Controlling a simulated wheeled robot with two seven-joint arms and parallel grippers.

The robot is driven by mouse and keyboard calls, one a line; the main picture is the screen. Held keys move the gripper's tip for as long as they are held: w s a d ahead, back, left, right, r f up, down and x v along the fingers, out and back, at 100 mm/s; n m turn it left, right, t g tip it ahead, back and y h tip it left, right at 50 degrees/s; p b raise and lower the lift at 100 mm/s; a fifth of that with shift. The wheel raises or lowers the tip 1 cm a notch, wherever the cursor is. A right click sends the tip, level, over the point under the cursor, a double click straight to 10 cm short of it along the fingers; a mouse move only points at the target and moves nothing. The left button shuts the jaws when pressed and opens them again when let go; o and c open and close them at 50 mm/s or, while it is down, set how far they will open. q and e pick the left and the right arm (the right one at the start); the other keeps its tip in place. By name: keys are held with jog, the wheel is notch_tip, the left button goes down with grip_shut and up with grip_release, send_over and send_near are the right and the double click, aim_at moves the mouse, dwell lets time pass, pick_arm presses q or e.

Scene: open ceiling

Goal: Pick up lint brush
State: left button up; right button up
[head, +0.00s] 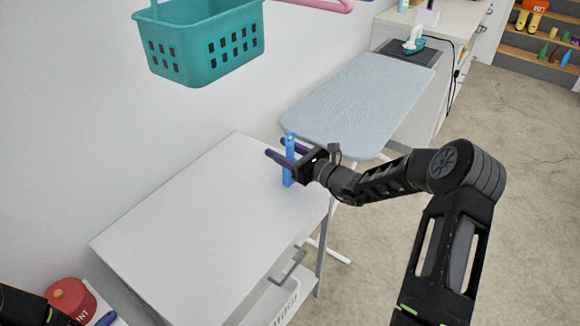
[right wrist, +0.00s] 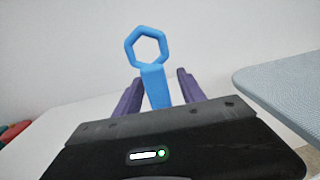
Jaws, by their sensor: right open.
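The lint brush (head: 288,172) is a slim bright blue piece standing upright near the right edge of the white tabletop (head: 190,230). In the right wrist view the lint brush (right wrist: 147,50) shows a hexagonal ring on top of a flat handle. My right gripper (head: 276,148) reaches in from the right with its purple fingers open, one on each side of the brush. In the right wrist view the handle rises between the fingers of my right gripper (right wrist: 159,80), with gaps on both sides. The lower brush is hidden by the gripper body there.
A pale blue ironing board (head: 355,100) stands just behind and right of the table. A teal basket (head: 205,45) hangs above, by the wall. A red round container (head: 70,298) is at the lower left, near part of my left arm. The remaining white tabletop is clear.

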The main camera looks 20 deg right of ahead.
jog(key=shift+c, duration=0.4)
grip_shut()
dwell(0.4)
